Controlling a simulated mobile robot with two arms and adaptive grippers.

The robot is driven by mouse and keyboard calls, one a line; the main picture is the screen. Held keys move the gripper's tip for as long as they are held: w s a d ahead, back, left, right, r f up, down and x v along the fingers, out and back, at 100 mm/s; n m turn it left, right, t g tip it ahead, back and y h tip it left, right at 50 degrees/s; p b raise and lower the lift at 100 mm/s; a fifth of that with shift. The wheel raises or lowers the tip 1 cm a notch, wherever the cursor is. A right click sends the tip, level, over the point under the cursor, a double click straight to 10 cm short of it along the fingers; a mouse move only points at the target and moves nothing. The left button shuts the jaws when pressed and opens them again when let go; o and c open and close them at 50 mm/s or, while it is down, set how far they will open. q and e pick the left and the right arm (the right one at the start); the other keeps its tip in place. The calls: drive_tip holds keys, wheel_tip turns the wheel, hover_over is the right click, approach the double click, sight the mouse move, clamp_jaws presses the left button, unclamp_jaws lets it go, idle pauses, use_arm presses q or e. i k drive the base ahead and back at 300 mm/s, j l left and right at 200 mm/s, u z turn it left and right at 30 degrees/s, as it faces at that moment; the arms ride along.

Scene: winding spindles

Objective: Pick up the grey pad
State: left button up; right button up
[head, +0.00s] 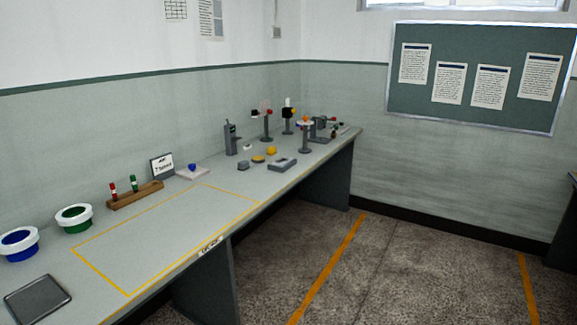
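Several grey things stand on the long workbench (165,250), and I cannot tell for sure which is the grey pad. A small grey piece (243,166) lies left of a flat yellow piece (258,159). A grey block-like thing (282,164) with a lighter top lies near the bench's front edge. A flat dark grey tray-like thing (38,299) with a raised rim lies at the near left end. Neither of my grippers is in the head view.
A yellow-outlined area of the bench is bare. Upright spindle stands (305,138) crowd the far end. The floor in front is clear.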

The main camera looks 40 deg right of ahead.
sight(243, 165)
drive_tip(key=z, duration=1.15)
drive_tip(key=u, duration=0.15)
drive_tip(key=i+l+u, duration=0.85)
drive_tip(key=k, duration=0.05)
